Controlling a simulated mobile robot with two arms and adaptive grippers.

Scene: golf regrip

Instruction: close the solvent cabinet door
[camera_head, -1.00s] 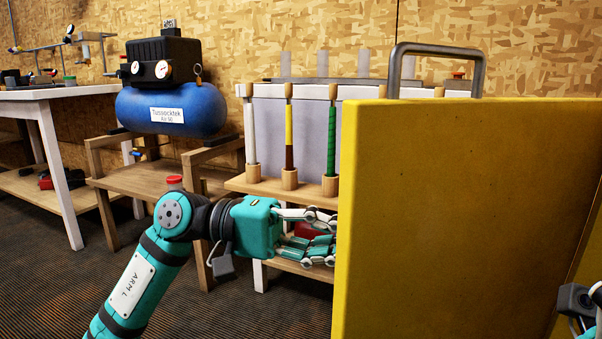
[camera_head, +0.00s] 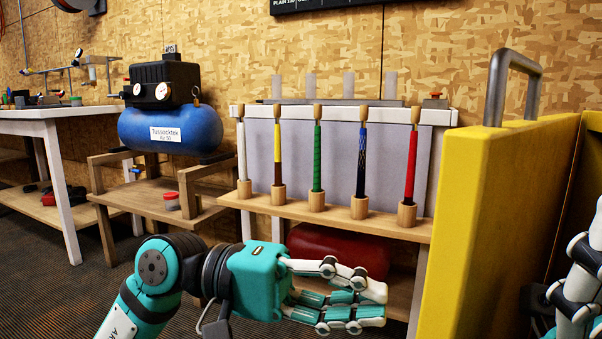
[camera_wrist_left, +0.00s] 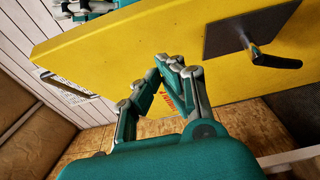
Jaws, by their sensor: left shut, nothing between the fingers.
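The yellow solvent cabinet door (camera_head: 490,225) stands at an angle at the right of the head view, with a gap between it and another yellow panel (camera_head: 592,145) at the right edge. A grey metal loop (camera_head: 517,80) rises above its top. In the left wrist view the yellow door (camera_wrist_left: 130,45) crosses the picture, with a black lever handle (camera_wrist_left: 270,58) on a dark plate. My left gripper (camera_head: 378,303) is shut and empty, left of the door in the head view. My right gripper (camera_head: 578,290) shows partly at the right edge; its fingertips are unclear.
A wooden rack (camera_head: 340,220) holds several coloured grips upright behind my left gripper. A red tank (camera_head: 340,250) lies beneath it. A blue compressor (camera_head: 170,130) sits on a wooden stand at left. A white-framed workbench (camera_head: 60,112) stands further left.

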